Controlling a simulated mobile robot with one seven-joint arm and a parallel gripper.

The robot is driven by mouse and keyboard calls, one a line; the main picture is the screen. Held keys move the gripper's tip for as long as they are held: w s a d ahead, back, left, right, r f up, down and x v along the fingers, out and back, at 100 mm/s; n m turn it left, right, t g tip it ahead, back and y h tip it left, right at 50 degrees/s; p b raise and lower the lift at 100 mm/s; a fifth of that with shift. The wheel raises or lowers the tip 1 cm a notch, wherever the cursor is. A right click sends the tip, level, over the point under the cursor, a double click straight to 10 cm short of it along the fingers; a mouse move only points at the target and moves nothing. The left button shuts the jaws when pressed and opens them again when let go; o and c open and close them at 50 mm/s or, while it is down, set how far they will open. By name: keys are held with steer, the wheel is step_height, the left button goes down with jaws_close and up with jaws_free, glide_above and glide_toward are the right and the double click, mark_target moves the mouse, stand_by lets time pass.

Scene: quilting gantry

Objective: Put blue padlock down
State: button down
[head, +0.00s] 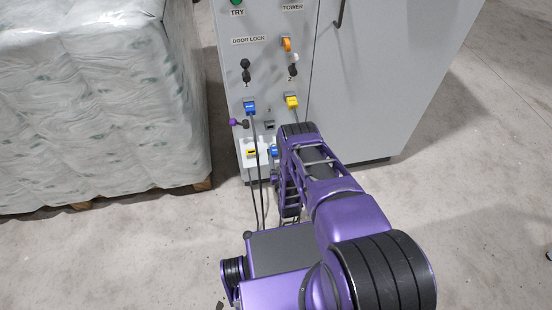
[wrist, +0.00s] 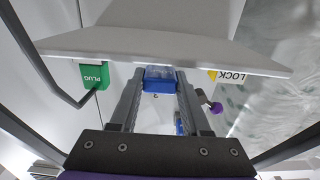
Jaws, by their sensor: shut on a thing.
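The blue padlock (wrist: 160,80) is between the fingertips of my gripper (wrist: 160,74) in the wrist view. The fingers are shut on its two sides. It is close to the edge of a pale grey slab (wrist: 110,42); I cannot tell whether it touches it. In the head view a small blue thing (head: 274,151), likely the padlock, shows low on the grey cabinet (head: 232,75), just left of my arm. My arm hides most of my gripper there.
A purple-ended lever (head: 238,123) and cabled blue (head: 249,108) and yellow (head: 291,102) connectors are above. A wrapped pallet load (head: 100,110) stands left.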

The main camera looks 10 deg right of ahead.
steer(key=shift+f, duration=0.8)
steer(key=shift+f, duration=0.15)
steer(key=shift+c, duration=1.8)
jaws_free()
steer(key=shift+s, duration=0.1)
